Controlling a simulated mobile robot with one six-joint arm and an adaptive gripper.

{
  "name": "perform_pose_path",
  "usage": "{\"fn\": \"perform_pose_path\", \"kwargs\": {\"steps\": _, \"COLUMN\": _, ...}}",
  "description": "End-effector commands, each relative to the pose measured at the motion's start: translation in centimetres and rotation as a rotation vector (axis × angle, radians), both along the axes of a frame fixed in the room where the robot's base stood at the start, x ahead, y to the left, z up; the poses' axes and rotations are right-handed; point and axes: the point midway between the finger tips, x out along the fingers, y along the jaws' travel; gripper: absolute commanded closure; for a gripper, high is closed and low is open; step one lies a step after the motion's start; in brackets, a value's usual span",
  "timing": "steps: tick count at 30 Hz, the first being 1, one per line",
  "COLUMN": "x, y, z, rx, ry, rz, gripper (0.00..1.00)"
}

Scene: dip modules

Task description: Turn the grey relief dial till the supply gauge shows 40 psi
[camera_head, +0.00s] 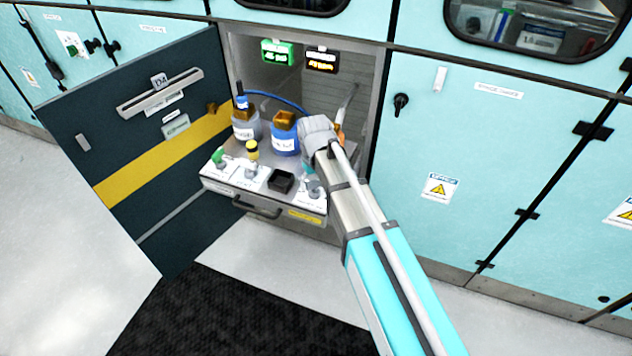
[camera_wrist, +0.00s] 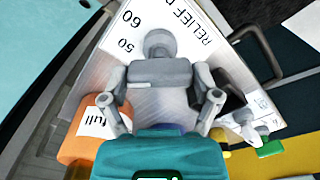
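The grey relief dial (camera_wrist: 160,45) shows in the wrist view, a round knob with a grey block toward me, on a white panel marked 50, 60 and a partly cut-off "RELIEF D". My gripper (camera_wrist: 160,82) has its fingers apart, one each side of the block; I cannot tell if they touch it. In the head view my gripper (camera_head: 311,168) points down over the right end of the pull-out drawer (camera_head: 232,187) and mostly hides the dial. A green display (camera_head: 277,53) and an amber display (camera_head: 321,61) hang at the bay's back; their readings are too small to read.
A blue-capped bottle (camera_head: 245,122) and a blue bottle (camera_head: 284,138) stand on the drawer behind the panel. An orange container marked "full" (camera_wrist: 85,145) is close by my left finger. A black square socket (camera_head: 281,180) and drawer handle (camera_head: 256,208) are nearby. An open dark door (camera_head: 140,150) stands left.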

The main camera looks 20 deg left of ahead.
Motion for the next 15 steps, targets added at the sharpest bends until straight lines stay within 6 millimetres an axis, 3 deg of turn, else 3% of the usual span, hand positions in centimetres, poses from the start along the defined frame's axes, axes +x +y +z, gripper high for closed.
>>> {"fn": "perform_pose_path", "kwargs": {"steps": 3, "x": -0.02, "y": 0.01, "z": -0.01, "rx": 0.000, "ry": 0.000, "rz": 0.000, "gripper": 0.68}}
{"fn": "perform_pose_path", "kwargs": {"steps": 15, "x": -0.03, "y": 0.02, "z": -0.02, "rx": 0.001, "ry": 0.001, "rz": 0.147, "gripper": 0.68}}
